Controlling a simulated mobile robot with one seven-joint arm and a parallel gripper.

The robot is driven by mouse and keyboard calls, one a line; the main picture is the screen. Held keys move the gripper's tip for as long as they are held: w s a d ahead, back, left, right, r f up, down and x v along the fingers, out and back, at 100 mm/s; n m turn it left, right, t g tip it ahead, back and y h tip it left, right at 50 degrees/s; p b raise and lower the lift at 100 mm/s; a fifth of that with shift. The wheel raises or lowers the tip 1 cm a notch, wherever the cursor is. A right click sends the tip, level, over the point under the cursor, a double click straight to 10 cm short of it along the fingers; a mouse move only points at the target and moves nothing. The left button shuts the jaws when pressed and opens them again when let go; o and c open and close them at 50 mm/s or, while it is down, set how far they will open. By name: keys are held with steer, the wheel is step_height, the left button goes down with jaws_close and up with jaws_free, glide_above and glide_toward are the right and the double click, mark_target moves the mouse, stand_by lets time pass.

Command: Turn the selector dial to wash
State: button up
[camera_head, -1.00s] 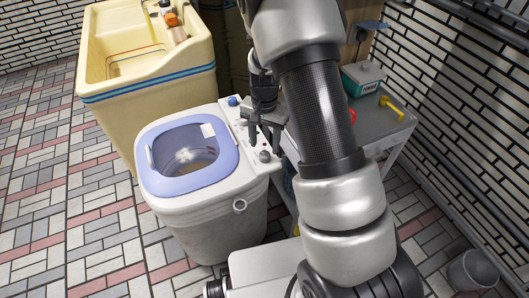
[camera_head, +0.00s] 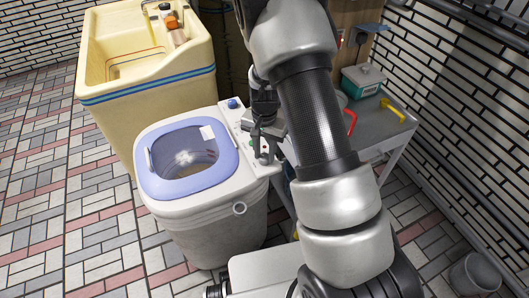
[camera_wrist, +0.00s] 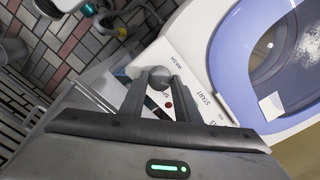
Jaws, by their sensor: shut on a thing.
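The washing machine (camera_head: 213,222) is a white tub with a blue-rimmed round opening. Its selector dial (camera_wrist: 159,76) is a grey round knob on the white control panel (camera_wrist: 187,62), near one end. The printed word WASH shows close to the dial, and START lies farther along the panel. My gripper (camera_wrist: 158,84) has one finger on each side of the dial and is shut on it. In the head view my gripper (camera_head: 264,157) reaches down over the panel's near end and mostly hides the dial. The dial's pointer cannot be made out.
A blue knob (camera_head: 233,103) stands at the panel's far end. A yellow sink (camera_head: 150,110) is behind the washer. To the right, a grey table (camera_head: 378,132) holds a teal-and-white box (camera_head: 362,80) and a yellow-handled tool (camera_head: 392,108). Open tiled floor lies to the left.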

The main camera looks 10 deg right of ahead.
mark_target(265, 156)
steer(key=shift+n, duration=0.3)
steer(key=n, duration=0.5)
steer(key=shift+n, duration=0.3)
steer(key=n, duration=0.5)
steer(key=shift+n, duration=0.3)
steer(key=o, duration=1)
steer(key=shift+o, duration=0.2)
steer(key=shift+r, duration=0.1)
step_height(265, 156, up, 17)
steer(key=p, duration=0.3)
steer(key=shift+r, duration=0.15)
